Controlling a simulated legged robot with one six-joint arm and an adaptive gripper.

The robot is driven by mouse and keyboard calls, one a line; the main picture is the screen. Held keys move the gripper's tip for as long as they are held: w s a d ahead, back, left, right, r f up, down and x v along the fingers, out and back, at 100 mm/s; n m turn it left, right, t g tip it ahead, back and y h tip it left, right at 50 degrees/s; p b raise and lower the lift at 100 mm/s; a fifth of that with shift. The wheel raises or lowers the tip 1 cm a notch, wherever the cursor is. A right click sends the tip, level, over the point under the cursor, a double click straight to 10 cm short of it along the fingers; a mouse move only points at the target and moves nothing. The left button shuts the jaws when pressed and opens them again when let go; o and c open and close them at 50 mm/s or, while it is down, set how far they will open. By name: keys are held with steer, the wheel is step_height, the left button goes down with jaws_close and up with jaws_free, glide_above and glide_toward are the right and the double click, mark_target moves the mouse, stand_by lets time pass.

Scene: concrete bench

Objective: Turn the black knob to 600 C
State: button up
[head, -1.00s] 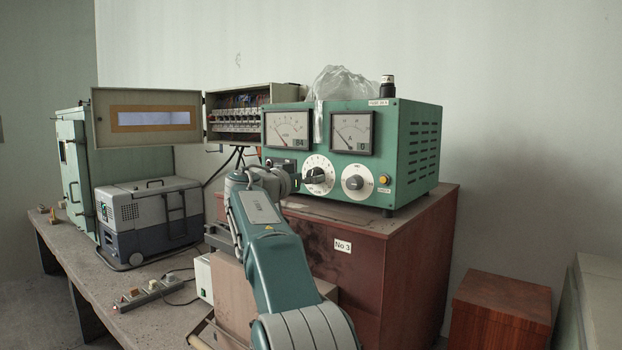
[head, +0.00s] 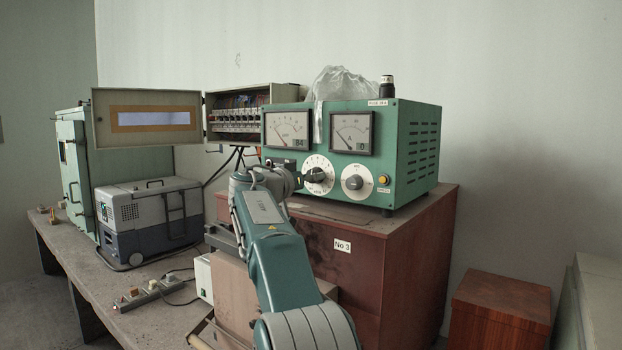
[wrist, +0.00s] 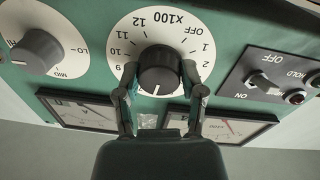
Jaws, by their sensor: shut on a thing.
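The black knob (head: 315,175) sits at the middle of a white round dial on the green instrument's front. In the wrist view the dial (wrist: 197,22) appears upside down, with OFF, x100 and numbers around it. My gripper (wrist: 160,71) has one finger on each side of the black knob (wrist: 158,78) and is shut on it. A small pale mark shows on the knob's lower side in that view. The dial numbers there are hidden by the knob and gripper, so the exact setting cannot be read. In the head view my fingers are mostly hidden behind my wrist.
A grey knob (wrist: 38,52) with LO and MID marks is beside the black one. A toggle switch (wrist: 262,84) is on its other side. Two meters (head: 288,131) are above the knobs. The green instrument (head: 418,150) stands on a brown cabinet (head: 345,270).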

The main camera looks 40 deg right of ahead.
steer(key=shift+w+n, duration=0.1)
steer(key=shift+n, duration=0.8)
steer(key=o, duration=1.1)
steer(key=shift+w+f, duration=0.1)
steer(key=shift+o, duration=0.2)
steer(key=s+a, duration=0.1)
steer(key=a, duration=1.1)
steer(key=shift+s, duration=0.35)
steer(key=shift+d+f, duration=0.1)
steer(key=s+a+f+n+t+y, duration=0.3)
steer(key=s+a+f+n+y, duration=0.9)
steer(key=s+a+f, duration=1.4)
steer(key=s+f+y, duration=0.4)
steer(key=y, duration=0.1)
steer(key=shift+a+y, duration=0.3)
steer(key=shift+y, duration=0.1)
